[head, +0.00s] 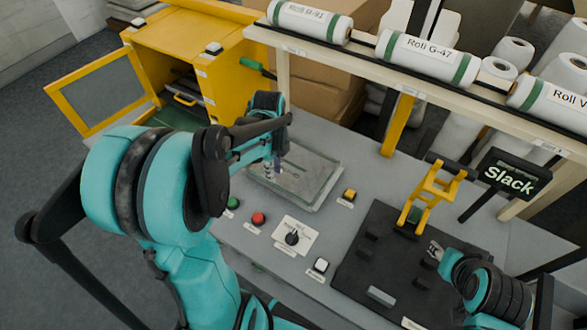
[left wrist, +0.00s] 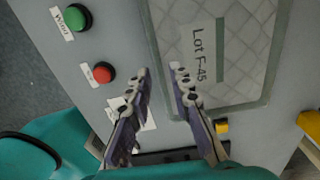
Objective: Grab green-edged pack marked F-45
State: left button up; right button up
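The green-edged pack (head: 312,172) lies flat on the grey worktop in the head view, partly behind my left gripper. In the left wrist view this quilted, pale grey pack (left wrist: 238,78) bears the label "Lot F-45" and has a dull green border. My left gripper (head: 272,172) points down near the pack's left part. In the wrist view its two fingers (left wrist: 162,71) are apart with nothing between them, beside the pack's edge. My right gripper (head: 434,250) is low at the right over a dark panel; its finger opening is too small to judge.
Green (head: 233,202), red (head: 258,219), yellow (head: 349,195) and white (head: 321,265) buttons and a black knob (head: 292,238) surround the pack. A yellow lever (head: 430,195) and "Slack" sign (head: 509,178) stand right. Labelled rolls (head: 428,57) lie on a rail behind. A yellow cabinet (head: 180,55) stands open at left.

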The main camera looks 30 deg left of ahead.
aim_at(277, 185)
pick_arm(q)
jog(key=shift+s+f, duration=0.15)
jog(key=shift+f, duration=0.35)
jog(key=f+b, duration=0.2)
jog(key=f, duration=0.2)
jog(key=shift+s+d+f+b, duration=0.1)
jog(key=shift+d+f+b, duration=0.25)
jog(key=shift+b, duration=0.05)
jog(key=shift+c, duration=0.3)
grip_shut()
jog(key=shift+r, duration=0.1)
jog(key=shift+r, duration=0.1)
